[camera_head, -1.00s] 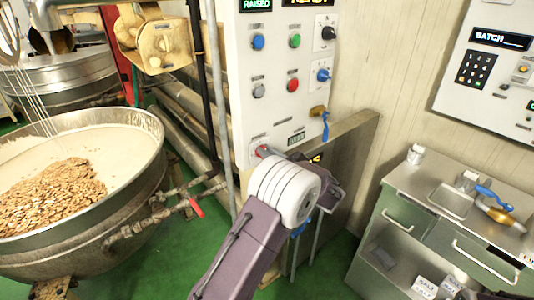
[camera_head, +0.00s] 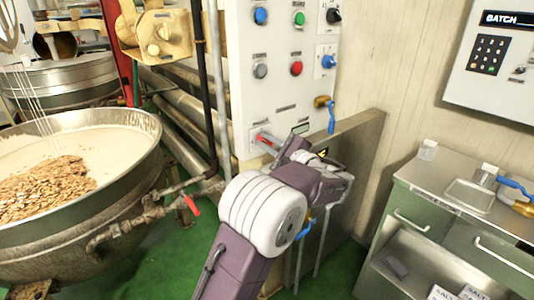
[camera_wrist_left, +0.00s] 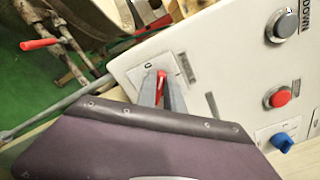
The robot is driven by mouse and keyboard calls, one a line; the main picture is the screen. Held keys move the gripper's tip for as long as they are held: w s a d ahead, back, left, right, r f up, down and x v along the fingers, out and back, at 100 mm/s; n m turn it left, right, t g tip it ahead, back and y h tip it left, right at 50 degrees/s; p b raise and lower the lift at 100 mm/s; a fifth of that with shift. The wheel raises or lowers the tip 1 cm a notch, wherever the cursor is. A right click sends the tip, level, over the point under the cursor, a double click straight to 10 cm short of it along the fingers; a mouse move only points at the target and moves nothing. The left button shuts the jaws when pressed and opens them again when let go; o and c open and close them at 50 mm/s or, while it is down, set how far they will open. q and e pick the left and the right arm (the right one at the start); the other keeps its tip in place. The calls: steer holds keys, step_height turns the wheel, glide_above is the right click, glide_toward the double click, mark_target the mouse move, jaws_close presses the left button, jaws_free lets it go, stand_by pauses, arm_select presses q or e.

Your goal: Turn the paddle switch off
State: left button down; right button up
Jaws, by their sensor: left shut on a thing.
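The red paddle switch (camera_head: 265,138) sits on a pale plate low on the left of the white control panel (camera_head: 285,105). In the left wrist view the red paddle (camera_wrist_left: 161,76) stands between the two grey fingers, beside a "0" mark on its plate. My right gripper is not in view.
Blue, green, grey and red buttons (camera_head: 296,68) and a blue knob (camera_head: 328,61) are above on the panel. A blue-handled valve (camera_head: 331,116) is at its right edge. A kettle (camera_head: 130,190) and red-handled pipe valve (camera_head: 191,204) stand left, a steel cabinet (camera_head: 420,190) right.

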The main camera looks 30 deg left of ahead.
arm_select(q)
steer(key=shift+s+f+n+b, duration=0.1)
steer(key=shift+f+n+b, duration=0.1)
steer(key=shift+n+b, duration=1.3)
steer(key=shift+f+n+b, duration=0.15)
steer(key=shift+n+b, duration=1.1)
steer(key=shift+b, duration=0.5)
steer(key=shift+s+f+n+b, duration=0.1)
steer(key=shift+f+n+b, duration=0.1)
steer(key=shift+n+b, duration=1.3)
steer(key=c, duration=1.5)
jaws_free()
steer(key=shift+r, duration=0.1)
steer(key=shift+o, duration=0.2)
steer(key=p+v, duration=0.1)
steer(key=v, duration=0.8)
